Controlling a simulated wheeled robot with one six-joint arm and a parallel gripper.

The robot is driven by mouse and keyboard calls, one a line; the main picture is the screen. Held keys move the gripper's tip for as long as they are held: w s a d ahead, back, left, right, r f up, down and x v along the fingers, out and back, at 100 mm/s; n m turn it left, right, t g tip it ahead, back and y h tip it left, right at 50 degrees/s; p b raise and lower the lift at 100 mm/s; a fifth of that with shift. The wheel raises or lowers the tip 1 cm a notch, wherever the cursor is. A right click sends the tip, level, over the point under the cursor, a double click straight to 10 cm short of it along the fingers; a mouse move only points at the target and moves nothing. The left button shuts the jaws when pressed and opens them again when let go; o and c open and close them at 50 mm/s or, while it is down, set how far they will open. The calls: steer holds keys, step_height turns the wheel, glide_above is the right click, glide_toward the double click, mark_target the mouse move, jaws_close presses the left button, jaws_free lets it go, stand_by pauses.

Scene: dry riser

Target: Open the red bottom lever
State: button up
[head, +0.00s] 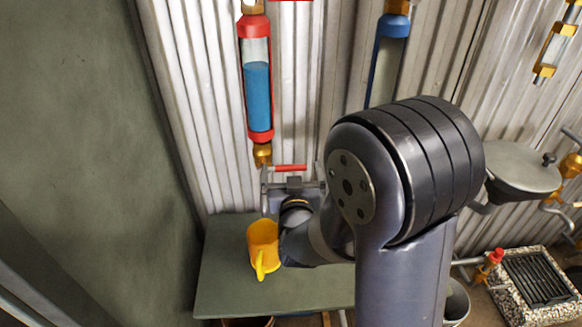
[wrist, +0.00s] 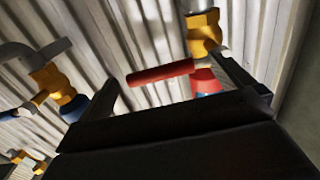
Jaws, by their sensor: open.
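The red bottom lever (head: 290,168) is a short red handle at the brass valve (head: 263,153) below the red-capped tube (head: 257,85) of blue liquid. It sticks out sideways to the right in the head view. My gripper (head: 291,181) is open and empty, close at the lever. In the wrist view the red lever (wrist: 160,73) appears between my two dark fingers, lying across the gap. A brass fitting (wrist: 203,35) and a red collar (wrist: 205,81) are by the right finger. Whether a finger touches the lever I cannot tell.
A yellow mug (head: 263,246) stands on a green table (head: 225,285) below my gripper. A blue-capped tube (head: 388,55) hangs to the right, partly behind my arm. A green wall (head: 80,130) is at the left. A round grey lid (head: 522,168) is at the right.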

steer(key=shift+w, duration=0.95)
steer(key=c, duration=1.3)
